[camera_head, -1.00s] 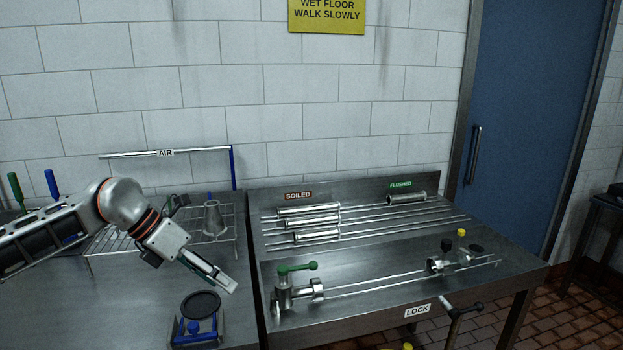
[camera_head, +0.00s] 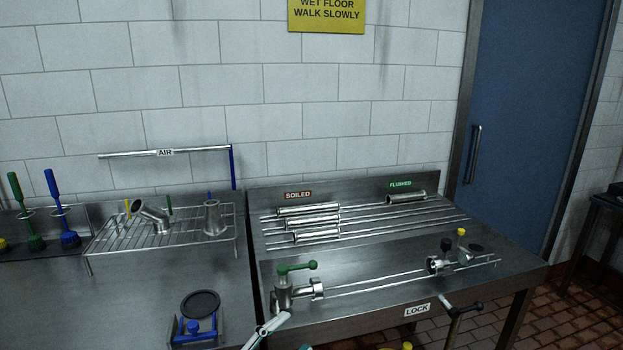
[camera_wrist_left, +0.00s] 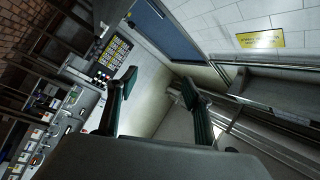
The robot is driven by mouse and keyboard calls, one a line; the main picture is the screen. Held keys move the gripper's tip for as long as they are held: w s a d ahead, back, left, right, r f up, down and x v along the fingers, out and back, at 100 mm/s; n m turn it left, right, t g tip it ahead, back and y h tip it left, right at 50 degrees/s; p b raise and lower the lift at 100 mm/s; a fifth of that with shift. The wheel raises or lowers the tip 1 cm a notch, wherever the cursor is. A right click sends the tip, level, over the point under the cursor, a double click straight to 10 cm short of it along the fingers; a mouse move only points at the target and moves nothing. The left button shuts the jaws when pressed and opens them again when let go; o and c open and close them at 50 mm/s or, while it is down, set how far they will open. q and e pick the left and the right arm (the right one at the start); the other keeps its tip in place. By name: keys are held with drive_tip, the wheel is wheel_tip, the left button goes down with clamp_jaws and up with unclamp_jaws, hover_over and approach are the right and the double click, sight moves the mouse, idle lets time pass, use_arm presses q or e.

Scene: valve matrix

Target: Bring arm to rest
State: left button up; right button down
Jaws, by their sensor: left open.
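My left gripper (camera_head: 288,331) shows only at the bottom edge of the head view, in front of the steel bench and just below the valve fitting with the green lever (camera_head: 297,267). Most of the hand and the arm are below the picture. In the left wrist view the two dark green fingers of the left gripper (camera_wrist_left: 158,82) stand wide apart with nothing between them. That view is tilted and shows the wall, the blue door and a rack with a panel. My right gripper is not in view.
A wire rack (camera_head: 110,236) holds an angled metal fitting (camera_head: 153,216) and a cone (camera_head: 212,217). A blue stand with a black disc (camera_head: 201,304) sits on the left bench. Steel tubes (camera_head: 308,222) lie by the SOILED label, another (camera_head: 406,198) by FLUSHED. A LOCK lever (camera_head: 461,311) juts from the front edge.

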use_arm(q)
drive_tip(key=s+a+f+n+g+y, duration=0.1)
drive_tip(key=s+a+f+n+y, duration=0.3)
drive_tip(key=f, duration=0.5)
drive_tip(key=s+a+f+n+g+y, duration=0.1)
drive_tip(key=s+a+f+n+y, duration=0.3)
drive_tip(key=f, duration=0.6)
drive_tip(key=s+a+f+n+g+y, duration=0.1)
drive_tip(key=s+a+f+n+y, duration=0.3)
drive_tip(key=s+a+f+n, duration=0.4)
drive_tip(key=s+f, duration=0.1)
drive_tip(key=s, duration=0.1)
drive_tip(key=shift+s+f+n, duration=0.15)
drive_tip(key=shift+s+n, duration=0.15)
drive_tip(key=shift+n, duration=0.1)
